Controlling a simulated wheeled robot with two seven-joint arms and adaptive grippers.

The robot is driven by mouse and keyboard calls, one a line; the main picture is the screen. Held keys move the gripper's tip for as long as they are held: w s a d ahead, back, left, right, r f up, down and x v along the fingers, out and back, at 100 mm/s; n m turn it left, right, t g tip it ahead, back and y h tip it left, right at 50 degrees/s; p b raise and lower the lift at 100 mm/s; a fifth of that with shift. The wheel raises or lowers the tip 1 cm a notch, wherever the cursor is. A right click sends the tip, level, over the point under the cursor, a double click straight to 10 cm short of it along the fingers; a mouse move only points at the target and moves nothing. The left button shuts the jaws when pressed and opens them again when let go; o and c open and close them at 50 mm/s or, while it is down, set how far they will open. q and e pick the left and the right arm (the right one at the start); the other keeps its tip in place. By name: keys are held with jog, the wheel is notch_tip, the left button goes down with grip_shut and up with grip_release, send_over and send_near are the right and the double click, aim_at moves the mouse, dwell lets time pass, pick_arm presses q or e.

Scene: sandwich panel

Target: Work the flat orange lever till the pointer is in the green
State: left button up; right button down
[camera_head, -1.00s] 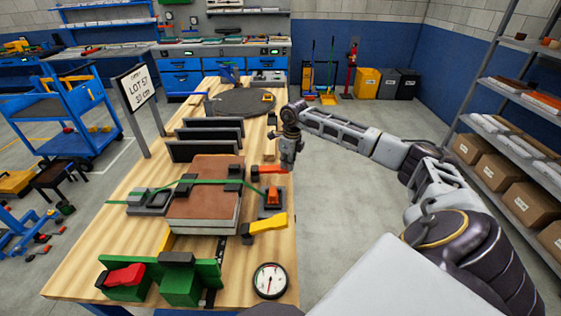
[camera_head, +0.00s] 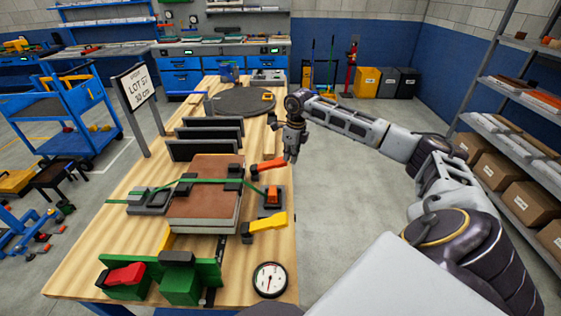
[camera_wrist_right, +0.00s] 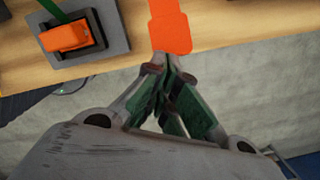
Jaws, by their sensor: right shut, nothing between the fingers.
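The flat orange lever (camera_head: 268,165) lies near the right edge of the wooden workbench, its free end toward my right gripper. My right gripper (camera_head: 291,160) is shut and empty, just beyond the bench edge at that end. In the right wrist view the lever (camera_wrist_right: 169,27) reaches down to the closed fingertips (camera_wrist_right: 163,66); I cannot tell whether they touch. The round white gauge (camera_head: 270,279) sits at the bench's near right corner. Its dark pointer stands roughly upright; the coloured zones are too small to read. My left gripper is not in view.
An orange switch in a grey block (camera_head: 272,197) sits close to the lever. A yellow lever (camera_head: 265,225) lies nearer, beside a strapped brown panel stack (camera_head: 205,206). A green fixture with a red handle (camera_head: 126,276) is at front left. Floor right of the bench is clear.

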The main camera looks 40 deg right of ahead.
notch_tip(320, 180, up, 8)
jog(key=shift+s+d+r, duration=0.15)
jog(key=shift+s+r, duration=0.1)
jog(key=shift+s, duration=0.15)
jog(key=shift+f, duration=0.1)
dwell(0.9)
